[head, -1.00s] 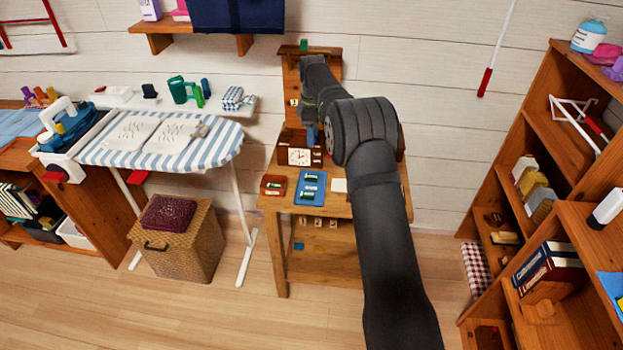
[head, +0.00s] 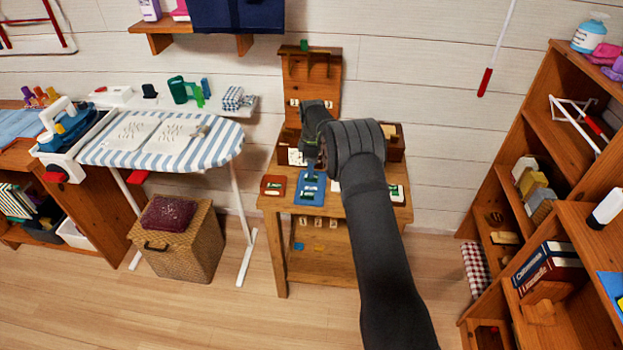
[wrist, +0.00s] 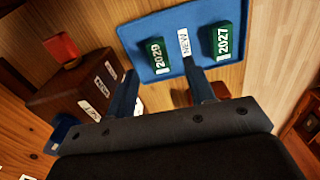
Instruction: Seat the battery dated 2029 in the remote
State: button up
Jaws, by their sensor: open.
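The battery dated 2029 (wrist: 155,61) is a green block with a white label, lying on a blue mat (wrist: 137,33) in the wrist view. A second green battery marked 2027 (wrist: 222,41) lies to its right, with a label reading NEW between them. The blue mat (head: 301,199) also shows on the small wooden table in the head view. My gripper (wrist: 161,69) is open and empty; its two fingers point at the mat's near edge, close to the 2029 battery. In the head view my gripper (head: 311,168) is over the mat's back part. I cannot pick out the remote for certain.
A dark brown box (wrist: 82,84) with white labels and a red piece on it stands left of the mat in the wrist view. A red-brown tray (head: 266,190) lies left of the mat in the head view. A striped ironing board (head: 215,150) is further left.

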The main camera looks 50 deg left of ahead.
jog(key=f, duration=0.4)
jog(key=shift+a+f, duration=0.1)
jog(key=shift+a, duration=0.1)
jog(key=c, duration=1.1)
jog(key=shift+o, duration=0.2)
jog(key=r, duration=0.4)
jog(key=shift+w+d+r, duration=0.2)
jog(key=shift+d+r, duration=0.05)
jog(key=shift+r, duration=0.1)
jog(key=w+d+r, duration=0.2)
jog(key=w+d, duration=0.2)
jog(key=d, duration=0.5)
jog(key=w+d+r, duration=0.3)
jog(key=w+d, duration=0.1)
jog(key=d, duration=0.4)
jog(key=w+d+r, duration=0.2)
jog(key=w+d, duration=0.2)
jog(key=d, duration=0.5)
jog(key=s+a+f, duration=0.1)
jog(key=a+f, duration=0.1)
jog(key=a, duration=0.1)
jog(key=s+a+f, duration=0.1)
jog(key=a+f, duration=0.1)
jog(key=a, duration=0.2)
jog(key=s+a+f, duration=0.1)
jog(key=a+f, duration=0.1)
jog(key=a, duration=0.1)
jog(key=shift+s+a+f, duration=0.2)
jog(key=shift+a+f, duration=0.05)
jog(key=shift+f, duration=1.95)
